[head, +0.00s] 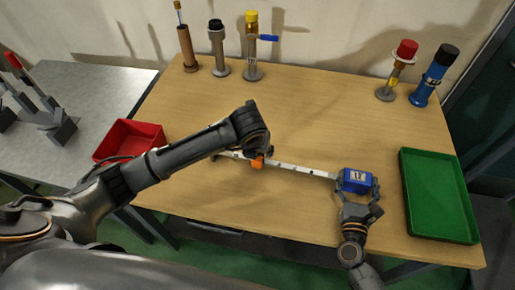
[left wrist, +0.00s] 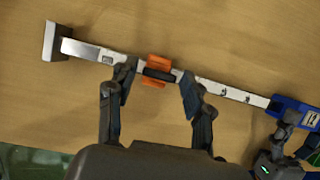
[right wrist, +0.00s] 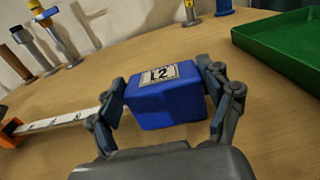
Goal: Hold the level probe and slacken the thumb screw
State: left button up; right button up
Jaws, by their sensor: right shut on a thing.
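The level probe is a long white marked bar (head: 305,171) with a blue head (head: 356,181) labelled L2, lying along the table. My right gripper (head: 359,190) is shut on the blue head, one finger on each side, as the right wrist view (right wrist: 163,98) shows. An orange slider (left wrist: 157,61) sits around the bar, with the dark thumb screw (left wrist: 160,74) across it. My left gripper (left wrist: 157,83) is open above the bar, its fingers spread on either side of the slider and apart from the screw. In the head view my left wrist hides its fingers.
A red tray (head: 128,137) stands on the left and a green tray (head: 438,195) on the right. Several upright tools in stands, including a blue one (head: 432,78), line the back edge. The table's middle behind the probe is clear.

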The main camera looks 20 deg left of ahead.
dwell(0.3)
pick_arm(q)
jog(key=v, duration=1.2)
pick_arm(e)
jog(key=o, duration=1.8)
jog(key=shift+c, duration=0.2)
jog(key=shift+s, duration=0.1)
jog(key=s, duration=1.1)
jog(key=shift+s+d, duration=0.25)
jog(key=shift+s, duration=0.15)
